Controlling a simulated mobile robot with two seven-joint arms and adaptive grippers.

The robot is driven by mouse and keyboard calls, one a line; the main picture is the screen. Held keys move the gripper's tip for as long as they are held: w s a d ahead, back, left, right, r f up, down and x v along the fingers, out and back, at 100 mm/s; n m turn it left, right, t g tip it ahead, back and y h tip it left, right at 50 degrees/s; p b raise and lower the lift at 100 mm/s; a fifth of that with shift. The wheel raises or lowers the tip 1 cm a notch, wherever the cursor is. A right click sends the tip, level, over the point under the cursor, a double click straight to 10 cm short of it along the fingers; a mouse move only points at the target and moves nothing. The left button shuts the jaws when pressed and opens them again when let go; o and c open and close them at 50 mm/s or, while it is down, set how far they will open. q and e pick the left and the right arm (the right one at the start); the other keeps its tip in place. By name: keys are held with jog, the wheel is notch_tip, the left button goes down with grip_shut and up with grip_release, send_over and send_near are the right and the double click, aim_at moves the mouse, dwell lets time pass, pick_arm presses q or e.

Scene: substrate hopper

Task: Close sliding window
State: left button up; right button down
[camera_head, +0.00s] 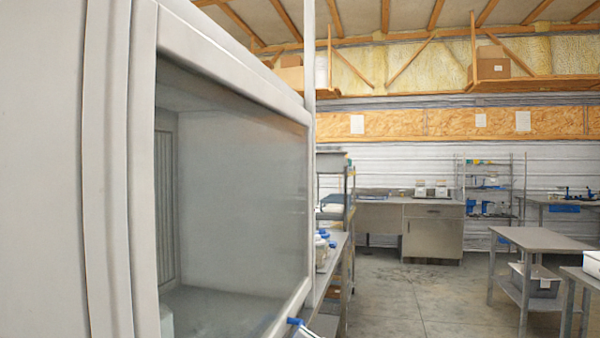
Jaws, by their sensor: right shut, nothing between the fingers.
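The sliding window (245,190) is a greyish clear pane in the pale frame (225,45) of a large cabinet on the left. At the left of the frame, a narrow strip shows a ribbed inner panel (165,205) more clearly than the hazy pane does. I cannot tell for sure whether that strip is an open gap. My right gripper (296,322) shows only as a blue tip and a bit of pale link at the bottom edge. It is shut and empty, by the frame's lower right corner. Contact with the window is unclear. My left gripper is out of view.
Just right of the cabinet stands a bench with bottles (321,250) and shelving (335,190). A grey metal table (540,240) is at the right, and a counter cabinet (433,235) stands at the back. The concrete floor (410,300) between them is clear.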

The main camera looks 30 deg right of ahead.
pick_arm(q)
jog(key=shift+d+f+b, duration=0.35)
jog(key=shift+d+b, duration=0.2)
jog(key=shift+b, duration=0.7)
pick_arm(e)
notch_tip(320, 180, down, 8)
jog(key=shift+a+f, duration=0.1)
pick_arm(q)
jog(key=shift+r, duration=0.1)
pick_arm(e)
notch_tip(320, 180, up, 6)
jog(key=p, duration=0.3)
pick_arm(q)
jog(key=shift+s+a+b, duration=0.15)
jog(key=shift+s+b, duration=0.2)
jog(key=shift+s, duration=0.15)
pick_arm(e)
jog(key=v, duration=1.1)
jog(key=shift+f, duration=0.35)
